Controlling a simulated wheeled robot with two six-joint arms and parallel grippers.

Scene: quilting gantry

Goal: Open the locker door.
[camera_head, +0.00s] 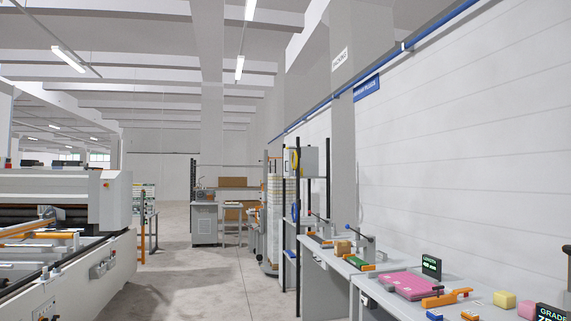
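I cannot make out a locker door for certain. A grey cabinet (204,224) stands on the floor at the back of the aisle, and a small grey box (308,161) is mounted high on a dark rack right of centre. I cannot tell whether either is the locker, and no open door shows on them. Neither of my grippers is in view.
A long white machine (60,200) fills the left side. Grey workbenches (338,268) run along the right wall, holding a pink block (409,284), orange clamps and small displays (431,267). The concrete floor aisle (195,285) between them is clear.

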